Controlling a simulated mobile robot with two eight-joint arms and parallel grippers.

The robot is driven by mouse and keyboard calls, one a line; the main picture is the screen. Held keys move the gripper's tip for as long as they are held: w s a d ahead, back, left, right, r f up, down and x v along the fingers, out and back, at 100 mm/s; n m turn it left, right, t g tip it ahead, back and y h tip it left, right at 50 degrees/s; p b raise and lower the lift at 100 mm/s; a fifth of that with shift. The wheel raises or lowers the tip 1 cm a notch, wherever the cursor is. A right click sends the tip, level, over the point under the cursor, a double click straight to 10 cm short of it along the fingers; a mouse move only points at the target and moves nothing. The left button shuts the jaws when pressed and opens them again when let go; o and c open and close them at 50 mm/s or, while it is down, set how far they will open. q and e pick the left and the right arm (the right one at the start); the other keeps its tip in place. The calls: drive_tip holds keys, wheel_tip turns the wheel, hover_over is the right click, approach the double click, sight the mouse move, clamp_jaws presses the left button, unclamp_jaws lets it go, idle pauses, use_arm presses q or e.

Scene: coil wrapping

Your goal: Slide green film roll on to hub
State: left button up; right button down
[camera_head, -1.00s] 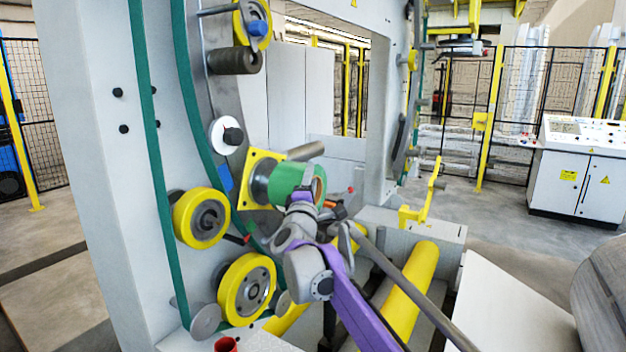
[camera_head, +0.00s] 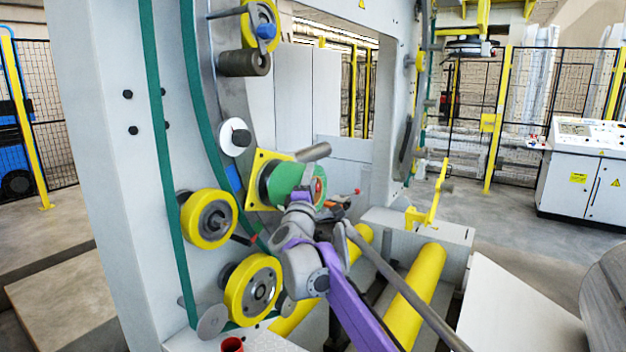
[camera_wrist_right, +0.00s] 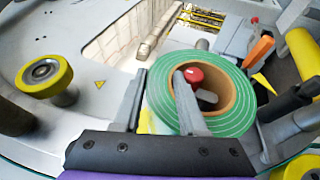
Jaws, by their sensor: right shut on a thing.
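The green film roll (camera_head: 283,183) is at the yellow square plate (camera_head: 250,160) on the machine frame, around the hub. The hub's red end (camera_head: 319,186) shows in the roll's core. In the right wrist view the roll (camera_wrist_right: 235,117) has a brown core, with the hub's red cap (camera_wrist_right: 193,75) inside it. My right gripper (camera_head: 303,203) is shut on the roll's wall. In the wrist view one finger of this gripper (camera_wrist_right: 160,80) is inside the core and the other outside. How deep the roll sits is hard to tell. My left gripper is not seen.
Yellow-rimmed wheels (camera_head: 208,219) and a green belt (camera_head: 158,130) are on the frame to the left. Yellow rollers (camera_head: 415,280) and a long grey bar (camera_head: 400,290) lie to the right. A white control cabinet (camera_head: 582,178) stands at far right.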

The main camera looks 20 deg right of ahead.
drive_tip(key=shift+w+a, duration=0.3)
drive_tip(key=shift+s+d, duration=0.2)
drive_tip(key=s+d+b, duration=0.1)
drive_tip(key=s+d, duration=0.7)
drive_tip(key=s, duration=0.1)
drive_tip(key=shift+b, duration=0.4)
idle(2.5)
drive_tip(key=shift+s+d, duration=0.1)
drive_tip(key=shift+r, duration=0.15)
idle(0.5)
idle(0.6)
drive_tip(key=shift+w+a, duration=1.15)
drive_tip(key=shift+w, duration=0.2)
idle(1.0)
